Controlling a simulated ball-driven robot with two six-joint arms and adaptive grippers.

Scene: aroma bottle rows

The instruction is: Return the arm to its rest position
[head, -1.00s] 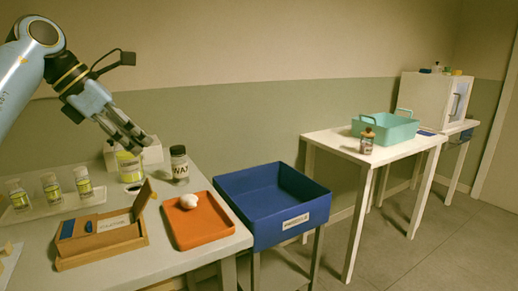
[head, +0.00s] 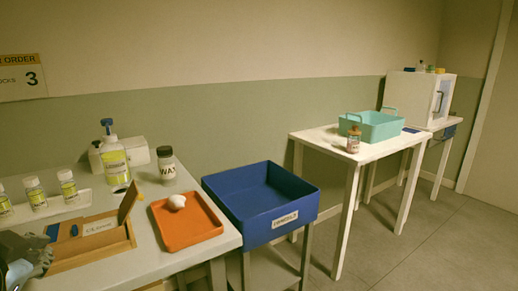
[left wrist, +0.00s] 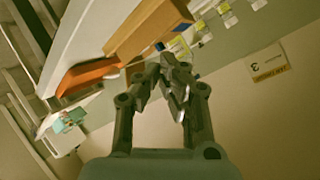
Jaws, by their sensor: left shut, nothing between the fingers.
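My left gripper (head: 28,262) shows only in part at the lower left edge of the head view, beside the wooden box (head: 92,248) on the white table. In the left wrist view my left gripper (left wrist: 172,80) has its fingers together, with nothing held between them. The wooden box (left wrist: 150,28) and the orange tray (left wrist: 88,74) show beyond the fingers there, tilted in the picture. My right gripper is in neither view.
The white table holds several small bottles (head: 36,194), a pump bottle (head: 114,165), a dark-capped jar (head: 167,168) and an orange tray (head: 187,222) with a white lump (head: 177,201). A blue bin (head: 262,222) stands right of it. A side table (head: 330,140) carries a teal basket (head: 372,128).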

